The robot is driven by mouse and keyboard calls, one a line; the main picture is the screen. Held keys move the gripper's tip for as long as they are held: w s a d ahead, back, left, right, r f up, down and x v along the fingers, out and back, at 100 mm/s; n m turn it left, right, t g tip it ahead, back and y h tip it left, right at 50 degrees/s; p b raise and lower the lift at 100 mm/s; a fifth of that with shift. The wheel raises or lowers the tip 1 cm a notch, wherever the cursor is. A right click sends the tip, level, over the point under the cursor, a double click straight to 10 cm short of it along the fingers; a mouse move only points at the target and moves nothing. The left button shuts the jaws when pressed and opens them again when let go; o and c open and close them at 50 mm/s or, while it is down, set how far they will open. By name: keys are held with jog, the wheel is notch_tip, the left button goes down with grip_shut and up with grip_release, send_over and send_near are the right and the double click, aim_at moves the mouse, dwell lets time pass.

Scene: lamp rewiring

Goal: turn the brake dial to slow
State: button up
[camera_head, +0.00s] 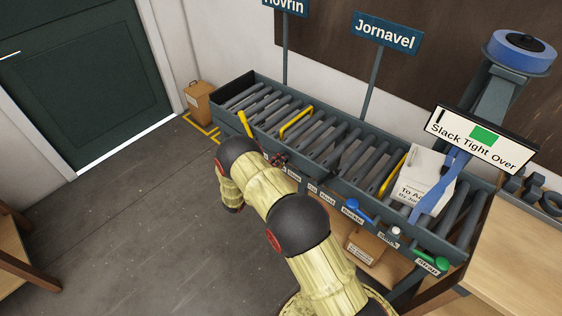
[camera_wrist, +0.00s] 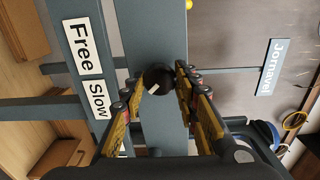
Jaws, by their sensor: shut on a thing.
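The brake dial is a round black knob (camera_wrist: 158,77) with a short white mark on its lower-left part, set on a grey rail. My gripper (camera_wrist: 161,73) has its two fingers on opposite sides of the dial, shut on it. Left of the dial, the rail beside it carries a Free label (camera_wrist: 83,45) and, below it, a Slow label (camera_wrist: 98,100). The white mark slants toward the Slow side. In the head view my gripper (camera_head: 279,160) is at the conveyor's front rail, partly hidden by my arm, and the dial cannot be made out.
The roller conveyor (camera_head: 316,196) carries a white parcel (camera_head: 424,178) with a blue strap. A yellow lever (camera_head: 244,124) stands left of my gripper. Blue (camera_head: 353,204) and green (camera_head: 431,258) handles lie along the front rail. A Slack Tight Over sign (camera_head: 481,139) stands right.

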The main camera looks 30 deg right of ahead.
dwell(0.4)
jog(key=o, duration=1.1)
jog(key=shift+o, duration=0.3)
jog(key=shift+a, duration=0.15)
jog(key=v, duration=1.1)
jog(key=shift+a, duration=0.4)
jog(key=shift+s, duration=0.1)
